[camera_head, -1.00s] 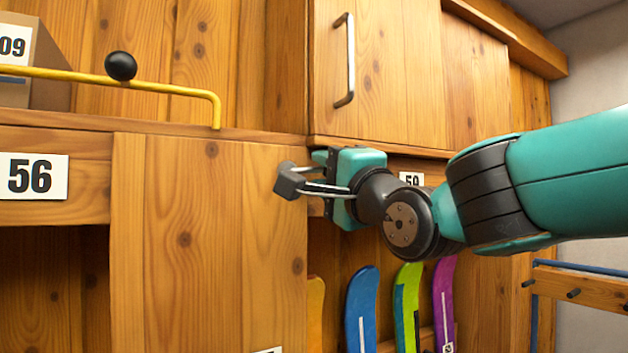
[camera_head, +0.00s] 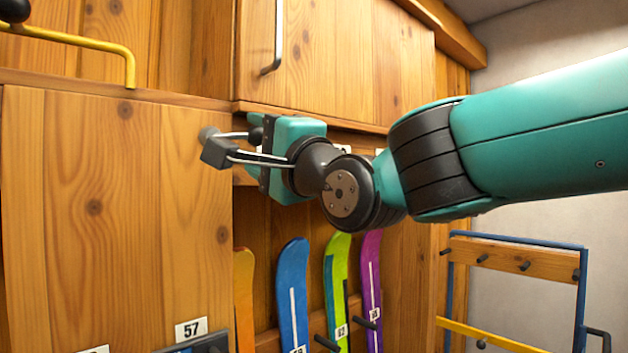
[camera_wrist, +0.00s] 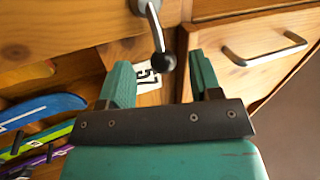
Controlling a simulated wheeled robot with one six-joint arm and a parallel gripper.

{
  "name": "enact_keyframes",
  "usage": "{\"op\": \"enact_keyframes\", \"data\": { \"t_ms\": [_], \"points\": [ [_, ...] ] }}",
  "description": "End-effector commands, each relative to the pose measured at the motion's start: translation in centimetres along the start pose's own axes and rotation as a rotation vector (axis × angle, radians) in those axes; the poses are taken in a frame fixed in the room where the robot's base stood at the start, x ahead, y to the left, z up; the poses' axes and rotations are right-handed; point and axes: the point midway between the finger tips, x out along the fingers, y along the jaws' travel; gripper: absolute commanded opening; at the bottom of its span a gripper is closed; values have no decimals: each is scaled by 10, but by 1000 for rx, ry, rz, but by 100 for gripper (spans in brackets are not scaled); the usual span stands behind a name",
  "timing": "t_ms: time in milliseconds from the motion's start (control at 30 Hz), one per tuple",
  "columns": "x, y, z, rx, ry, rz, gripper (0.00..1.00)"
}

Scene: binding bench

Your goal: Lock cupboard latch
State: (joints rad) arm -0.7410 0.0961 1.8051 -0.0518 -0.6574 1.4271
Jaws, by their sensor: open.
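The cupboard latch is a metal lever with a black ball knob; its round base and rod show at the top of the wrist view (camera_wrist: 156,32). In the head view the latch (camera_head: 209,133) is on the right edge of a tall wooden door (camera_head: 110,220), and its rod points right, roughly level. My gripper (camera_wrist: 160,70) is open in the wrist view, with the ball knob between its teal fingertips and a gap on either side. In the head view my gripper (camera_head: 275,142) is right beside the knob; its fingers are mostly hidden there.
An upper cupboard with a bar handle (camera_head: 277,38) overhangs just above my gripper. Several coloured boards, including a blue one (camera_head: 292,290), stand below. A yellow rail (camera_head: 75,36) is at upper left, and a blue-framed rack (camera_head: 518,240) at right.

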Motion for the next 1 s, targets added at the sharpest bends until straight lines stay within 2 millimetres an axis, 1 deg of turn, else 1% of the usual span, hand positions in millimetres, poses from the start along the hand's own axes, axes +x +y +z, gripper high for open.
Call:
{"op": "enact_keyframes", "data": {
  "t_ms": [33, 300, 400, 500, 600, 700, 1000],
  "points": [
    [-16, 5, 0, 0, 1, -3, 58],
    [-86, 5, 0, 0, 2, -3, 58],
    [-108, 4, 0, -1, 2, -2, 58],
    [-125, 3, 0, 0, 2, -1, 58],
    [-137, 2, 0, 0, 1, -1, 58],
    [-143, 2, 0, 0, 1, 1, 58],
    [-144, 1, 0, 0, 1, 2, 58]
  ]
}}
